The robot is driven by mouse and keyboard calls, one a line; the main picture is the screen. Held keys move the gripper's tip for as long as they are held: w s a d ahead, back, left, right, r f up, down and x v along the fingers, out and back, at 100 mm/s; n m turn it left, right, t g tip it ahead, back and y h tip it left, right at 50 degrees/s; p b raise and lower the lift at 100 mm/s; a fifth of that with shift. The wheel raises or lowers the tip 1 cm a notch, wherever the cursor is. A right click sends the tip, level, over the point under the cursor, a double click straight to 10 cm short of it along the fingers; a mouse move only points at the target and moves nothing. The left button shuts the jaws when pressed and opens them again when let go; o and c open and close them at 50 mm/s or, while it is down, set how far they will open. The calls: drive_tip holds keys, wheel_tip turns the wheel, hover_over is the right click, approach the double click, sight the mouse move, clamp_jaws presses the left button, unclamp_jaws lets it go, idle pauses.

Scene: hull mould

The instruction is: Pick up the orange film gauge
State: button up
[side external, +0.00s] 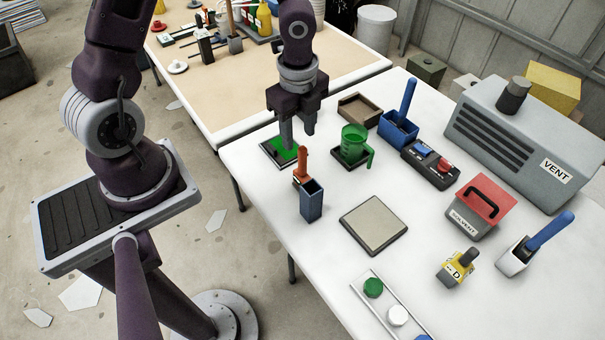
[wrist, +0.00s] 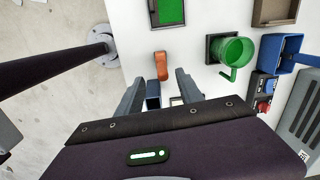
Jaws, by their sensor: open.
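The orange film gauge (side external: 302,162) stands upright to slightly tilted at the mouth of a dark blue holder (side external: 312,203) near the table's left edge. Its lower end is hidden. In the wrist view the gauge (wrist: 161,66) shows as an orange strip just past the fingertips, with the blue holder (wrist: 153,96) partly seen between the fingers. My gripper (side external: 298,138) is open and empty, pointing down, above and a little behind the gauge in the side view. In the wrist view the fingers (wrist: 160,78) are spread on either side of the holder.
A green cup (side external: 354,143) and a black tray with a green pad (side external: 282,150) stand close behind the gauge. A blue holder (side external: 399,133), a control box (side external: 430,163) and a grey vent unit (side external: 527,140) are right. A square plate (side external: 373,225) lies in front.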

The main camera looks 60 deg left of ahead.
sight(303, 162)
drive_tip(key=shift+m, duration=0.6)
drive_tip(key=f, duration=0.9)
drive_tip(key=shift+w+d+f, duration=0.25)
drive_tip(key=shift+w, duration=0.05)
drive_tip(key=shift+c, duration=0.4)
clamp_jaws()
